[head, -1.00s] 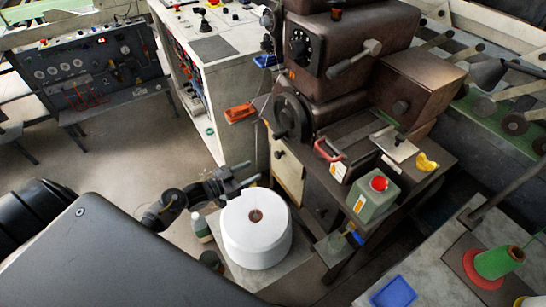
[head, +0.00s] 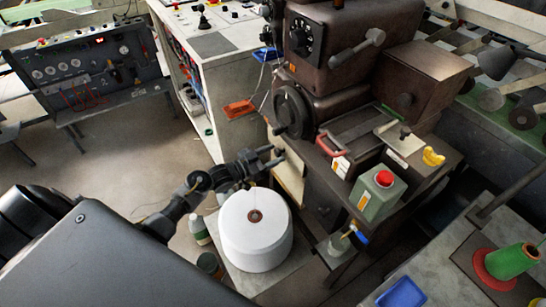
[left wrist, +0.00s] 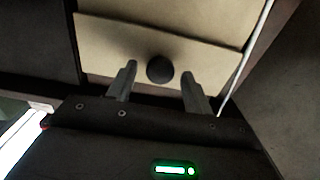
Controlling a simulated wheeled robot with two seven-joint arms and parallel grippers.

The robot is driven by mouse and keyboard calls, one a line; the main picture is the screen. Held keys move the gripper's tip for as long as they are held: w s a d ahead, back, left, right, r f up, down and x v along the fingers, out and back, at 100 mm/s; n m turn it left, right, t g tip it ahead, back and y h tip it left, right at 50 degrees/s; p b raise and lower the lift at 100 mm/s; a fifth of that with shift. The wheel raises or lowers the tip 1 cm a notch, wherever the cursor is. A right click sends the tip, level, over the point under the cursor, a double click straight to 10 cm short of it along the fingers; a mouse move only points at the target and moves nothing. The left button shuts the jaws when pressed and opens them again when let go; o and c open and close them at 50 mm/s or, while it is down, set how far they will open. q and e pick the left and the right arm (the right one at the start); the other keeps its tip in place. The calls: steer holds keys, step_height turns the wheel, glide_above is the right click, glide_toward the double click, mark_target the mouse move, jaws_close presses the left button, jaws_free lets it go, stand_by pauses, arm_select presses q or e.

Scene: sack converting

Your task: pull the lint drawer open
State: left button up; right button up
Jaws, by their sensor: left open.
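The lint drawer has a cream front (left wrist: 110,40) with a round black knob (left wrist: 160,68) in the left wrist view. In the head view, part of a cream front (head: 291,186) shows low on the brown machine; its knob is hidden behind my gripper. The drawer looks closed. My left gripper (head: 278,158) is open in front of this panel. In the left wrist view its two fingers (left wrist: 160,72) stand on either side of the knob, with gaps showing. I cannot tell how far the fingertips reach past it. My right gripper is in neither view.
A large white roll (head: 256,240) stands on a grey slab just below my left forearm. The machine's handwheel (head: 291,112) is above the gripper. A green canister (head: 378,196) stands on the machine's ledge. A white cord (left wrist: 243,60) hangs right of the drawer front.

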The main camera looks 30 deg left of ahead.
arm_select(q)
steer(key=shift+w+d, duration=0.15)
steer(key=shift+w, duration=0.15)
steer(key=shift+c, duration=0.4)
jaws_close()
steer(key=shift+s, duration=0.1)
